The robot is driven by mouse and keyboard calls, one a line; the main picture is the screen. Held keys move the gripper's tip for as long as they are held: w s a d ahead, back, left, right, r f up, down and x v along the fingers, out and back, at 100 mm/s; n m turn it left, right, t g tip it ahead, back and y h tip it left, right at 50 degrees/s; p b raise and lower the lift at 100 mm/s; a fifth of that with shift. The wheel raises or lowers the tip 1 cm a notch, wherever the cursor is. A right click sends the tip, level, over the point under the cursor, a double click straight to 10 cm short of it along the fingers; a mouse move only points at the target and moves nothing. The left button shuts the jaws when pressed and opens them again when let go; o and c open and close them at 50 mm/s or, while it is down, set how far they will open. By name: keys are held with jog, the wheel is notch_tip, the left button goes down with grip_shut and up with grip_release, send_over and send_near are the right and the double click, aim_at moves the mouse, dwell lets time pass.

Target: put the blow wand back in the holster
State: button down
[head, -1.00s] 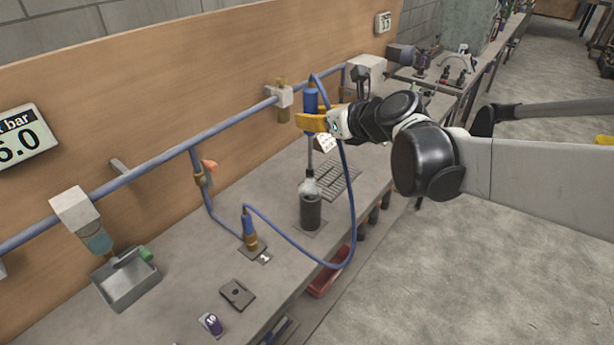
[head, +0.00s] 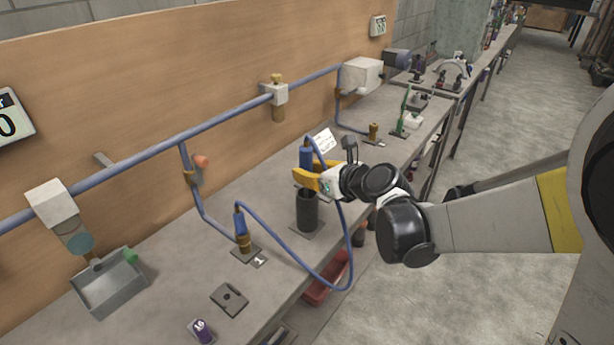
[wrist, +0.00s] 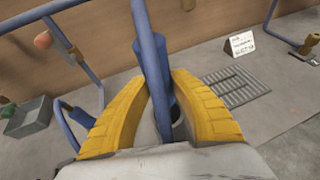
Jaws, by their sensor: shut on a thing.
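The blow wand (head: 306,155) has a blue handle, with a blue hose looping from its top. My gripper (head: 308,178) is shut on the handle, its yellow fingers on either side. In the wrist view the blue wand (wrist: 150,50) runs down between the fingers (wrist: 158,80). The holster (head: 307,213) is a dark upright cylinder on a flat plate on the bench. My gripper is right at its mouth. The wand's shaft no longer shows below the fingers and appears to be down inside the holster; its tip is hidden.
A blue pipe (head: 135,170) runs along the wooden back panel. The hose (head: 300,262) hangs past the bench front from a brass-based fitting (head: 242,235). A grey tray (head: 110,285) is at the left, and a small white card (head: 325,140) stands behind the wand.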

jog(key=shift+f, duration=0.5)
jog(key=shift+f, duration=0.2)
jog(key=c, duration=1.2)
grip_release()
